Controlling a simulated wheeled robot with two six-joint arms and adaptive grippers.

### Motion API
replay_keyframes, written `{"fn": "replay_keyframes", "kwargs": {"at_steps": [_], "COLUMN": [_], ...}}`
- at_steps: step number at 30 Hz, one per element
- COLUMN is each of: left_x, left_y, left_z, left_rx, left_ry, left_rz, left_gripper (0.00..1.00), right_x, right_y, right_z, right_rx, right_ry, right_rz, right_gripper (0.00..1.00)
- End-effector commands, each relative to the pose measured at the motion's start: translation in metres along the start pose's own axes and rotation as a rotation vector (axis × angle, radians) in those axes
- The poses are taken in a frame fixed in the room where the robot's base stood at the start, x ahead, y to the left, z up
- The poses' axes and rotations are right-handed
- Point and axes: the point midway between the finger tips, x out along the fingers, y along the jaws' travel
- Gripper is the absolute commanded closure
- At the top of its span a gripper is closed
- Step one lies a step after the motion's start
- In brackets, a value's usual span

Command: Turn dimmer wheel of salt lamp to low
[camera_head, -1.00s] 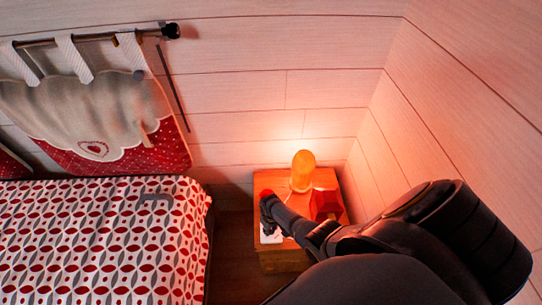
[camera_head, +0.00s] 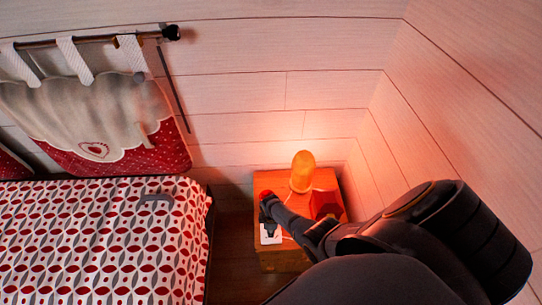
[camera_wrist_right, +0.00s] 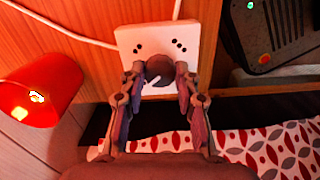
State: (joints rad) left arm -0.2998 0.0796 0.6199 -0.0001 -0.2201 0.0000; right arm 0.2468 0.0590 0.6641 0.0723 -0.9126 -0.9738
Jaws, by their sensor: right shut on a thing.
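The salt lamp (camera_head: 302,172) glows orange on the wooden nightstand (camera_head: 268,182). Its white dimmer plate (camera_head: 266,238) lies near the front of the nightstand; in the wrist view the plate (camera_wrist_right: 205,48) shows dark dots at two upper corners. The round dark dimmer wheel (camera_wrist_right: 160,68) is in the plate's middle, with a short white mark pointing to the lower left. My right gripper (camera_head: 267,218) comes down over the plate. In the wrist view its fingers (camera_wrist_right: 158,88) are shut on the dimmer wheel, one on each side. My left gripper is not in view.
A red cup-like object (camera_head: 267,196) stands close behind my right gripper. A dark red object (camera_head: 325,204) sits right of the lamp, close to my arm. White cords (camera_wrist_right: 75,28) run from the plate. The bed (camera_head: 100,240) is at left, walls behind and right.

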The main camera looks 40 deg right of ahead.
Motion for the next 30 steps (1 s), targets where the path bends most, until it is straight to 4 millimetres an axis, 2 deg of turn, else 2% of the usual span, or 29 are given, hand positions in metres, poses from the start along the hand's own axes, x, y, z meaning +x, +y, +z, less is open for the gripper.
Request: {"fn": "replay_keyframes", "kwargs": {"at_steps": [9,23,24,29,30], "left_x": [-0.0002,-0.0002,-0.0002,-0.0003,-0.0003], "left_y": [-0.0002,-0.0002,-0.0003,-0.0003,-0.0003], "left_z": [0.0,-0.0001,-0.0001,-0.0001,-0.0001], "left_rx": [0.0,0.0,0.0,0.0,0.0], "left_ry": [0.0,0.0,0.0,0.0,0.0], "left_rz": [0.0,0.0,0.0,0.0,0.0], "left_gripper": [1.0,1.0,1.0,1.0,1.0], "right_x": [0.0006,0.0007,0.0007,0.0005,0.0004], "right_y": [-0.0011,-0.0011,-0.0011,-0.0008,-0.0007], "right_z": [0.0003,0.0003,0.0003,0.0002,0.0001], "right_rx": [-0.093,-0.107,-0.107,-0.106,-0.106], "right_ry": [-0.001,-0.001,-0.001,0.0,0.0], "right_rz": [-0.002,-0.002,-0.002,-0.001,-0.001], "right_gripper": [1.0,1.0,0.67,0.45,0.45]}}
